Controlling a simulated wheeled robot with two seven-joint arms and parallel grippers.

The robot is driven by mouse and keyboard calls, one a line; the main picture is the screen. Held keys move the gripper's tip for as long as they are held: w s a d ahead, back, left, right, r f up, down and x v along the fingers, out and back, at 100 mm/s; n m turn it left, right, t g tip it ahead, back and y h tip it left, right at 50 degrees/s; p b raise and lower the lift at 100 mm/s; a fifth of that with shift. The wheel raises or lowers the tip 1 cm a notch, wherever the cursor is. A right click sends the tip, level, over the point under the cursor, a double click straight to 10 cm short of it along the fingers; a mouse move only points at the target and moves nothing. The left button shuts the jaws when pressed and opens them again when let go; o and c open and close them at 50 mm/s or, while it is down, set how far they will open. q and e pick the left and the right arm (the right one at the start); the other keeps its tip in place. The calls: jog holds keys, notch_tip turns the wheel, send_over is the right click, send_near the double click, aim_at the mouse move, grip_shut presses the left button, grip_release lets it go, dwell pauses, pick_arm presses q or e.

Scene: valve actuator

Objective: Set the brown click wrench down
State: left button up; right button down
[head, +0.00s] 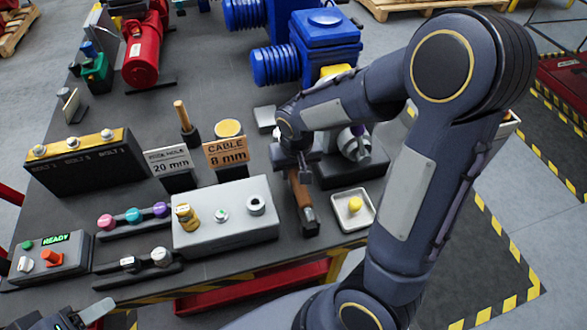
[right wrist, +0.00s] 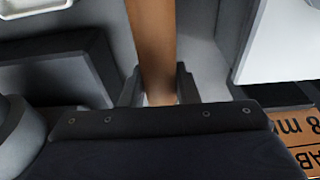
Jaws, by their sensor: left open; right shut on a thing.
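The brown click wrench (head: 302,198) is in my right gripper (head: 292,168), between the grey fixture block and the small white tray. Its dark end points toward the table's front edge. I cannot tell whether it touches the table. In the right wrist view, its brown handle (right wrist: 153,40) runs between the two fingers of my right gripper (right wrist: 158,88), which are shut on it. My left gripper (head: 85,316) is at the bottom left corner, open, partly cut off by the frame, and away from the wrench.
A grey block with fittings (head: 222,217) stands left of the wrench. A white tray (head: 340,222) with a yellow knob is to its right. Signs reading 20 mm (head: 170,162) and CABLE 8 mm (head: 226,153) stand behind. A control box (head: 48,258) reads READY. Blue actuators (head: 320,45) stand at the back.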

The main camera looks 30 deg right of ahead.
aim_at(295, 170)
jog(key=shift+f+b, duration=1)
jog(key=shift+f, duration=0.15)
jog(key=c, duration=1)
grip_release()
jog(key=shift+c, duration=0.2)
jog(key=r, duration=0.5)
jog(key=s+r, duration=0.1)
jog(key=r, duration=0.1)
jog(key=shift+s+a+r, duration=0.1)
jog(key=shift+r, duration=0.3)
jog(key=s+r, duration=0.1)
jog(key=s, duration=0.1)
jog(key=s+r+y, duration=0.1)
jog(key=s, duration=0.1)
jog(key=s+r+t+y, duration=0.1)
jog(key=s, duration=0.1)
jog(key=shift+s+a, duration=0.2)
jog(key=shift+s, duration=0.1)
jog(key=s+a+r+t+y, duration=0.1)
jog(key=s+a+t+y, duration=0.1)
jog(key=s, duration=0.7)
jog(key=shift+a+r+n+t, duration=0.25)
jog(key=shift+a+n+t, duration=0.15)
jog(key=shift+a, duration=0.35)
